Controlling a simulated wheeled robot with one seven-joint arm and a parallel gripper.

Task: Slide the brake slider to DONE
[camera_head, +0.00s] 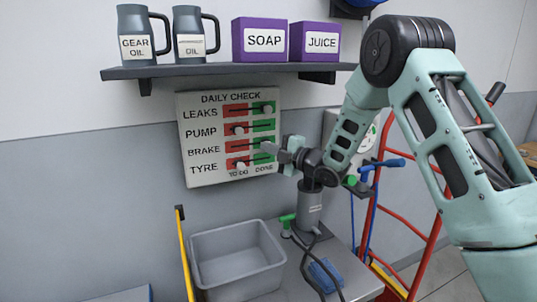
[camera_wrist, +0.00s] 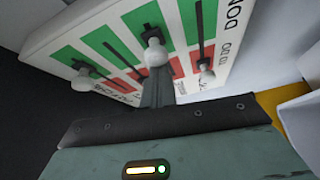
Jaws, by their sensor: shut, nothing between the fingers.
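The daily check board (camera_head: 204,171) hangs on the wall with LEAKS, PUMP, BRAKE and TYRE rows, red TO DO on the left and green DONE on the right.
The leaks knob (camera_head: 267,109) is at DONE; the pump knob (camera_head: 238,130) and tyre knob (camera_head: 240,166) are at TO DO. A shelf (camera_head: 220,70) with jugs and purple boxes is above. A grey bin (camera_head: 237,262) stands below; a red hand truck (camera_head: 409,218) is right.

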